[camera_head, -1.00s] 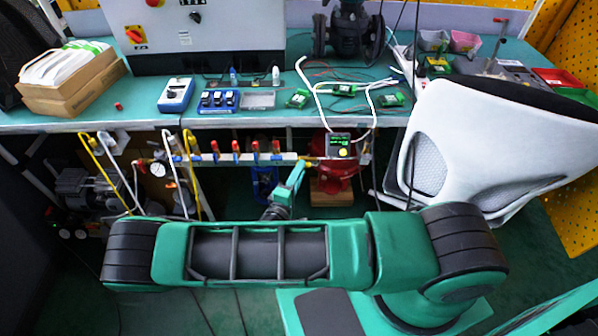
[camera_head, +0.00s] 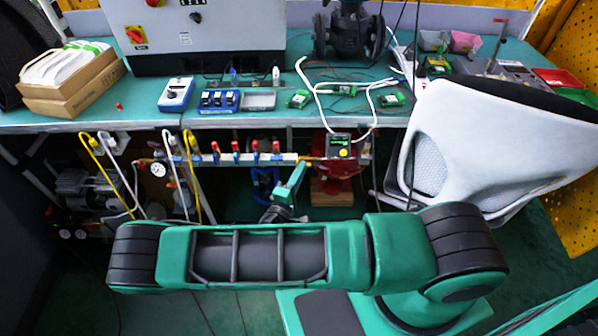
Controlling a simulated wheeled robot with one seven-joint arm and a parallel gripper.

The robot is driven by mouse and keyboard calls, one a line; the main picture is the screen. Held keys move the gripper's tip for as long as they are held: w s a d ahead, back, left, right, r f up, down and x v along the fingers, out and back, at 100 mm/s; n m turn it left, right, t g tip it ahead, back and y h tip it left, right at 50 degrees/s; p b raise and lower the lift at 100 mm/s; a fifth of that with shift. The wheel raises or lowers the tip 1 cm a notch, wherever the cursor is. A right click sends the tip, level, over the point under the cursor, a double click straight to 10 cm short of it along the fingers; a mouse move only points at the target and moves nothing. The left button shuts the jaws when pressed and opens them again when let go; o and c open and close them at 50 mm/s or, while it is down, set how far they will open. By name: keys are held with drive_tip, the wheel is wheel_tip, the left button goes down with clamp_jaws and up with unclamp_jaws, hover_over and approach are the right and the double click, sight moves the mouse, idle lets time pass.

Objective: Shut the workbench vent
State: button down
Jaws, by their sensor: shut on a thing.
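A pale manifold bar (camera_head: 225,158) runs under the front edge of the workbench, with several red-handled valves (camera_head: 235,146) along its top. At its right end is a small orange-yellow handle (camera_head: 311,160), which I take to be the vent. My gripper (camera_head: 302,165) reaches up from below to this right end and is shut at the handle. The fingertips are very small here and partly merge with the handle, so the exact grip is hard to see. My forearm hides the floor below.
A gauge box with a lit display (camera_head: 340,146) sits just right of the handle, above a red device (camera_head: 335,172). Yellow and white hoses (camera_head: 97,158) hang at left. A white chair (camera_head: 500,140) blocks the right. The workbench (camera_head: 140,118) overhangs the manifold.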

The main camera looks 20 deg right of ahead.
drive_tip(key=shift+d+f+n+t+h, duration=0.1)
drive_tip(key=shift+n+t, duration=0.2)
drive_tip(key=shift+n, duration=0.55)
drive_tip(key=shift+a+f+n+t+h, duration=0.15)
drive_tip(key=shift+n+t, duration=0.15)
drive_tip(key=shift+n, duration=0.5)
drive_tip(key=shift+d+f+n+t+h, duration=0.15)
drive_tip(key=shift+n+t, duration=0.15)
drive_tip(key=shift+n, duration=0.55)
drive_tip(key=shift+s, duration=0.1)
drive_tip(key=c, duration=1.9)
unclamp_jaws()
drive_tip(key=shift+o, duration=0.2)
drive_tip(key=shift+r, duration=0.1)
